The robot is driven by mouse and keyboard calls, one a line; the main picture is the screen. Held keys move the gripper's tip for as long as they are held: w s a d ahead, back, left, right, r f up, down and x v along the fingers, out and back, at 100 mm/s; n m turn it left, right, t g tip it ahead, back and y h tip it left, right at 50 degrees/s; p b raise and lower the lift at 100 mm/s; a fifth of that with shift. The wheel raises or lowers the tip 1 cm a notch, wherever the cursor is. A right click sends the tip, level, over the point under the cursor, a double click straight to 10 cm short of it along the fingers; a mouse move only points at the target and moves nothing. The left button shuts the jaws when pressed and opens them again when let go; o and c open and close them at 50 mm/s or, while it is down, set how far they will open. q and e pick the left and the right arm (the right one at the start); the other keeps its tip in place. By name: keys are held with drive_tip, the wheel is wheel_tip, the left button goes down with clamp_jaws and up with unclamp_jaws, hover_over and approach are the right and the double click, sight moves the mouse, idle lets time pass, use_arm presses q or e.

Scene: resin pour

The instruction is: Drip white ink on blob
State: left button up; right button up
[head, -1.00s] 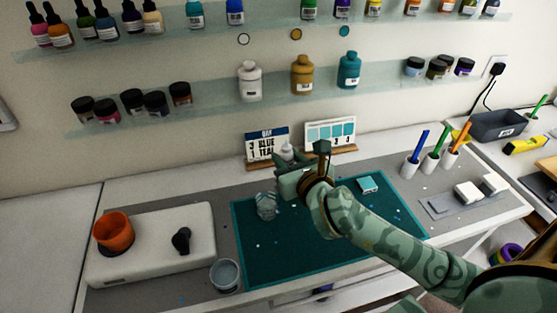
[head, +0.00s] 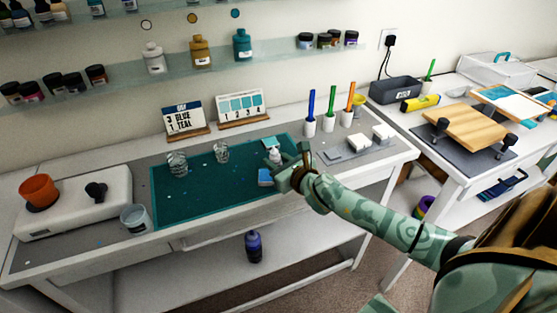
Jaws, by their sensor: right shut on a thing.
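My right gripper (head: 283,170) is over the right part of the teal mat (head: 205,194). It is shut on a small white bottle (head: 274,155) with a pointed tip, which looks upright. I cannot make out a distinct blob; part of the mat is hidden by my gripper. My left gripper is not in view.
Two clear cups (head: 177,163) (head: 221,152) stand on the mat's back left. Another cup (head: 134,219) stands left of the mat, beside a white machine with an orange cup (head: 39,192). The mat's front left is clear.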

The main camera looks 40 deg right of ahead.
drive_tip(key=n+p, duration=0.1)
drive_tip(key=r+n+h+p, duration=0.1)
drive_tip(key=shift+s+d+r+n+g, duration=0.1)
drive_tip(key=shift+d+r+n+g, duration=0.1)
drive_tip(key=shift+d+n+g, duration=0.15)
drive_tip(key=n+h, duration=0.1)
drive_tip(key=n, duration=0.2)
drive_tip(key=d+f+n+h, duration=0.1)
drive_tip(key=shift+s+g+h, duration=0.25)
drive_tip(key=shift+g+h, duration=0.05)
drive_tip(key=shift+g, duration=0.05)
drive_tip(key=shift+d+n+h, duration=0.25)
drive_tip(key=shift+n+h, duration=0.15)
drive_tip(key=shift+n, duration=0.45)
drive_tip(key=n+h+p, duration=0.1)
drive_tip(key=n+p, duration=0.1)
drive_tip(key=n+h+p, duration=0.1)
drive_tip(key=n+p, duration=0.1)
drive_tip(key=p, duration=0.1)
drive_tip(key=shift+d+f, duration=0.2)
drive_tip(key=shift+f, duration=0.35)
drive_tip(key=shift+r+n+h+p, duration=0.3)
drive_tip(key=shift+n+h+p, duration=0.1)
drive_tip(key=shift+n+p, duration=0.25)
drive_tip(key=shift+f, duration=0.1)
